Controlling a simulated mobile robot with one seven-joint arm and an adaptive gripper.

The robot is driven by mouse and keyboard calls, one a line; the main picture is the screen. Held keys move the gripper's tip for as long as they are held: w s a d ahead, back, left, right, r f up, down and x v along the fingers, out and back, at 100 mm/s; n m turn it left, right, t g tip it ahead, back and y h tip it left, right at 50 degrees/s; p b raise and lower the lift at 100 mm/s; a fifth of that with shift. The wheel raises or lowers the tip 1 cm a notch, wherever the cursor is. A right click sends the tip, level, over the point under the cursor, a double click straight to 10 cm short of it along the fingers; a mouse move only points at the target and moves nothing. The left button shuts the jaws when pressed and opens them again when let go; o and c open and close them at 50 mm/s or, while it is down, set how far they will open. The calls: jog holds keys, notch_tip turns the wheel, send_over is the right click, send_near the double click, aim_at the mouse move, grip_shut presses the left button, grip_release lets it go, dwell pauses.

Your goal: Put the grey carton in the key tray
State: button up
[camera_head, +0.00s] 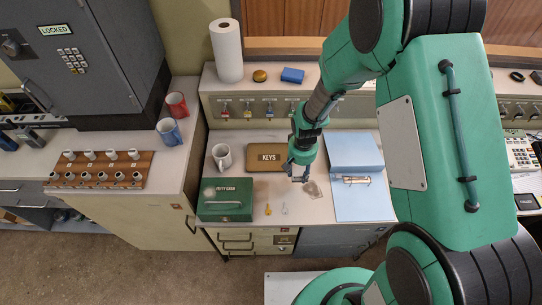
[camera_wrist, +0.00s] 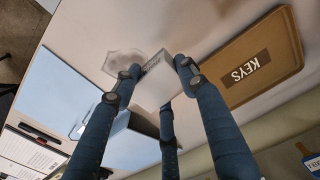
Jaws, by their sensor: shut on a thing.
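The grey carton (camera_wrist: 153,84) is a small pale box with a printed end, seen in the wrist view between my three dark blue fingers. My gripper (camera_wrist: 158,76) is shut on it. In the head view my gripper (camera_head: 298,172) points down over the desk, and the carton is hard to make out at its tips. The key tray (camera_head: 268,168) is brown with a KEYS label and lies just left of my gripper. It also shows on the right in the wrist view (camera_wrist: 288,42), apart from the carton.
A clear, crumpled-looking item (camera_head: 312,190) lies below my gripper. A blue open binder (camera_head: 358,205) is to the right. A green cash box (camera_head: 225,210) and a white mug (camera_head: 222,157) stand left. A yellow-tagged key (camera_head: 268,210) and a pale one (camera_head: 284,209) lie in front.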

aim_at(268, 157)
jog(key=s+a, duration=0.2)
jog(key=a, duration=0.5)
jog(key=shift+a+r+p, duration=0.15)
jog(key=shift+p, duration=0.15)
jog(key=w+a, duration=0.1)
jog(key=w, duration=0.4)
jog(key=w+a+f+b, duration=0.1)
jog(key=w+a, duration=0.1)
jog(key=w, duration=0.3)
jog(key=w+a, duration=0.1)
jog(key=w, duration=0.4)
jog(key=shift+w+a+f+b, duration=0.1)
jog(key=shift+a+f+b, duration=0.15)
jog(key=shift+a+b, duration=0.15)
jog(key=shift+f, duration=0.1)
jog(key=shift+f+b, duration=0.35)
jog(key=shift+f, duration=1.3)
jog(key=shift+f, duration=0.2)
